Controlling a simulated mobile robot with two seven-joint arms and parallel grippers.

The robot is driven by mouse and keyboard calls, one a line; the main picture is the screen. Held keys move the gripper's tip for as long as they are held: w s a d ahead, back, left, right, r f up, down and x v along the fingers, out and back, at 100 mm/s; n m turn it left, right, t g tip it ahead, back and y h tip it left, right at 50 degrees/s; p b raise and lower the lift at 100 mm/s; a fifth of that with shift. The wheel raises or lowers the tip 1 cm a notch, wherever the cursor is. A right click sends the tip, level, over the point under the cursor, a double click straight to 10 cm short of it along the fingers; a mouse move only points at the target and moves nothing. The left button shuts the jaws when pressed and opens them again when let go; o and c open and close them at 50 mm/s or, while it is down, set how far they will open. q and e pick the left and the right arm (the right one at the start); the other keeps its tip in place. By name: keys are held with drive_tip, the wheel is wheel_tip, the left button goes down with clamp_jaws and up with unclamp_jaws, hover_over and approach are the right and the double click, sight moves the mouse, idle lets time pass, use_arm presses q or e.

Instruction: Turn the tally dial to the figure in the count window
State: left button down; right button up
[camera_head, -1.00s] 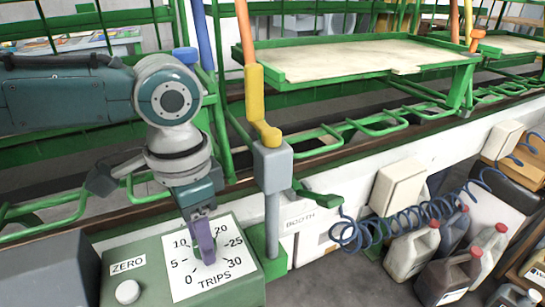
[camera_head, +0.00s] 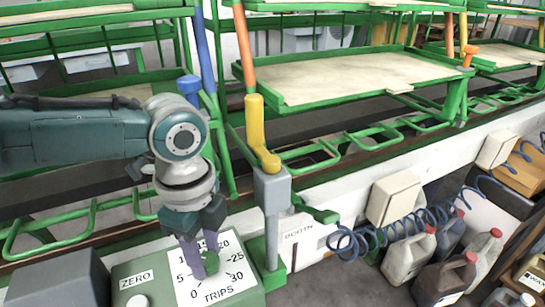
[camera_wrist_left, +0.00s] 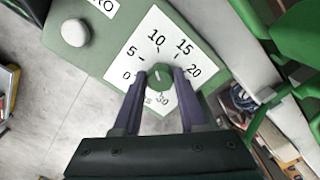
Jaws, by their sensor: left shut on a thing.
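The tally dial is a small green knob (camera_wrist_left: 160,76) on a white card (camera_wrist_left: 150,45) with figures from 0 to 30 and the word TRIPS. The card also shows on the green box in the head view (camera_head: 232,283). My left gripper (camera_wrist_left: 160,80) points down at the card, its two purple fingers shut on the knob from both sides. It also shows in the head view (camera_head: 202,265), where its fingers hide part of the figures. The knob's pointer is too small to read surely. I cannot make out a count window. My right gripper is not in view.
A white ZERO button (camera_wrist_left: 75,32) sits on the box beside the card. A grey post with a yellow handle (camera_head: 263,140) stands close right of the box. Jugs (camera_head: 409,255) and a coiled blue hose (camera_head: 400,228) are farther right.

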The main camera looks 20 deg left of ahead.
sight(206, 257)
use_arm(q)
drive_tip(key=shift+d+m, duration=0.1)
drive_tip(key=shift+m, duration=1.1)
drive_tip(key=shift+c, duration=2.2)
unclamp_jaws()
wheel_tip(206, 257, up, 10)
drive_tip(key=p, duration=0.2)
drive_tip(key=shift+p, duration=0.35)
